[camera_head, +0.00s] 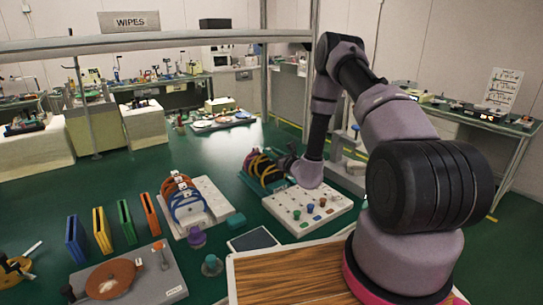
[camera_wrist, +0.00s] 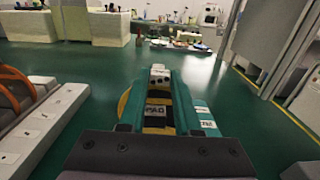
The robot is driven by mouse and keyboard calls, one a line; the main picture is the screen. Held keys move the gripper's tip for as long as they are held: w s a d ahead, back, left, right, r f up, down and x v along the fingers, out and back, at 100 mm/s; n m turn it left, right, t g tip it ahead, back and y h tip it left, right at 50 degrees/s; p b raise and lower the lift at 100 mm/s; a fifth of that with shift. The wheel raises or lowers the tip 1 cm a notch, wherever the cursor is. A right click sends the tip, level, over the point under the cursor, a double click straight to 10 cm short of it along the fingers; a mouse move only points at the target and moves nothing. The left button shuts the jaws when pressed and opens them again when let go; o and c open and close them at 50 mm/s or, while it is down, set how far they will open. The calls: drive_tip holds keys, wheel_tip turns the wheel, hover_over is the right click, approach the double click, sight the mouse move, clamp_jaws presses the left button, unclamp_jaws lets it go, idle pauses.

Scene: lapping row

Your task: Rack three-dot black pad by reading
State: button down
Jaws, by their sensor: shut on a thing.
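My gripper (camera_wrist: 163,130) is low over a teal rack (camera_wrist: 186,105) and shut on a pad. The pad's white tag (camera_wrist: 160,74) has dark dots too small to count surely. Dark and yellow parts and a partly hidden white label show below the tag; the gripper's front hides the grip. In the head view the rack (camera_head: 247,183) stands behind a white panel, with yellow and purple rounded pads (camera_head: 259,164) in it. My gripper (camera_head: 287,163) is at its right end. I cannot tell whether the pad is seated.
A second rack with blue and orange pads (camera_head: 184,203) stands to the left and shows at the left of the wrist view (camera_wrist: 17,88). A white panel (camera_head: 306,208) with coloured knobs is in front. Upright coloured plates (camera_head: 102,229) stand farther left. Green floor is open behind.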

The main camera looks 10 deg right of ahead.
drive_tip(key=shift+r, duration=0.7)
idle(0.6)
drive_tip(key=shift+f, duration=1.7)
drive_tip(key=c, duration=0.5)
unclamp_jaws()
drive_tip(key=shift+c, duration=0.2)
drive_tip(key=shift+s+f, duration=0.1)
drive_tip(key=v, duration=1)
drive_tip(key=shift+s+d, duration=0.15)
drive_tip(key=shift+s, duration=0.1)
